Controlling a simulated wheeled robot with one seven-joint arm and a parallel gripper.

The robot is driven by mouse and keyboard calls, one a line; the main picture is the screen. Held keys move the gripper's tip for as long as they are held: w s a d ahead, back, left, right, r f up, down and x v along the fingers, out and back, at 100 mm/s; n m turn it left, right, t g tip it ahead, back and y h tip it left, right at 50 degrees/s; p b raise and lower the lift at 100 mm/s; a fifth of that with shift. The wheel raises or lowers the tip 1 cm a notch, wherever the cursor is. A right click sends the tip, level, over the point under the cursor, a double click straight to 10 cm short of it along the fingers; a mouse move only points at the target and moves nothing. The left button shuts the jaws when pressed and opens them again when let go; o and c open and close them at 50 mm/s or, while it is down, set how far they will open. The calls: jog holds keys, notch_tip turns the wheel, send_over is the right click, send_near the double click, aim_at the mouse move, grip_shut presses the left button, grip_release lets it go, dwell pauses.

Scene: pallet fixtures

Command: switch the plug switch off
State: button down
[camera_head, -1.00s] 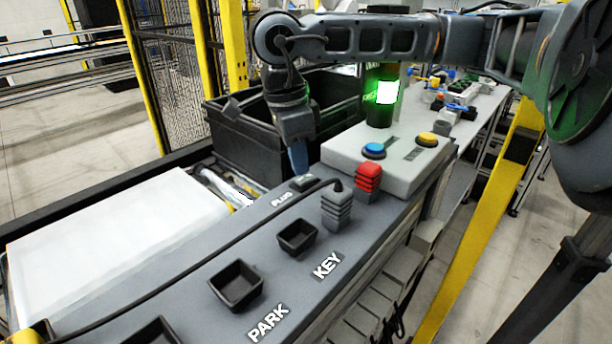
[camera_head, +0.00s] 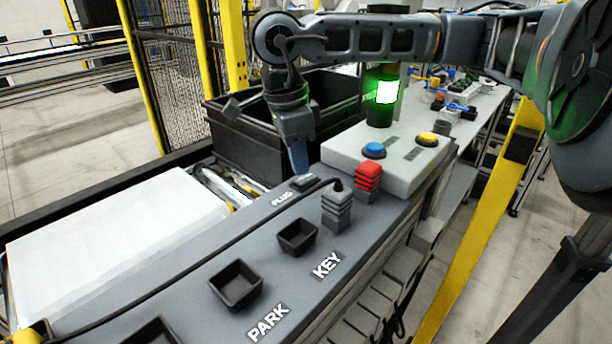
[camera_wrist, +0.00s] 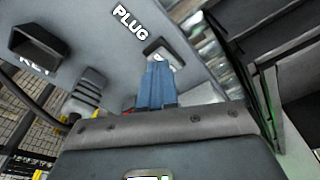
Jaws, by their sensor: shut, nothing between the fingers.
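The plug switch (camera_head: 304,184) is a small dark rocker on the grey panel beside the PLUG label (camera_head: 282,199). In the wrist view the switch (camera_wrist: 179,56) shows next to the same label (camera_wrist: 131,23), partly hidden by my fingers. My gripper (camera_head: 299,170) points down just above the switch. In the wrist view its blue fingers (camera_wrist: 157,68) are together and empty, with the tips at the switch. I cannot tell whether they touch it, and the switch's position is too small to read.
A grey plug (camera_head: 337,208) with a black cable and a red plug (camera_head: 368,178) stand close right of the switch. A button box (camera_head: 390,172) and green lamp (camera_head: 379,112) are behind. A black crate (camera_head: 228,146) stands behind my gripper. Empty sockets (camera_head: 236,286) lie in front.

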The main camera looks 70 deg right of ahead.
aim_at(299, 179)
jog(key=shift+f+b, duration=0.8)
jog(key=shift+b, duration=0.1)
dwell(0.4)
jog(key=shift+r+p, duration=1.05)
jog(key=shift+r, duration=2.5)
